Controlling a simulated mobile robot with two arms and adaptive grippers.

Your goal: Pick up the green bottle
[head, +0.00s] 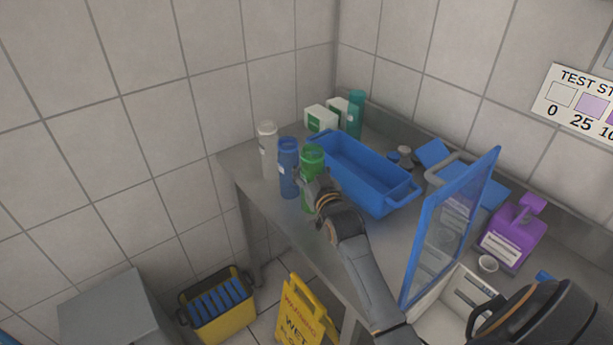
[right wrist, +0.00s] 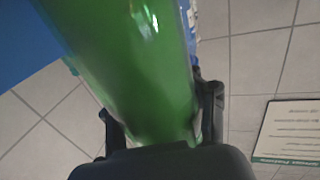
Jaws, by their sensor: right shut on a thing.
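The green bottle (head: 312,158) stands near the left end of the metal counter, its lower part partly hidden by my right gripper. My right gripper (head: 312,185) is shut on it from the front. In the right wrist view the green bottle (right wrist: 140,70) fills the upper middle, with a finger of my right gripper (right wrist: 158,112) on each side of it. I cannot tell whether the bottle's base touches the counter. My left gripper is not in view.
A blue bottle (head: 288,168) stands close left of the green one, with a white bottle (head: 267,150) beyond. A blue bin (head: 365,172) is close on the right. A blue-framed clear panel (head: 449,230) stands upright farther right. A yellow wet-floor sign (head: 303,315) is below.

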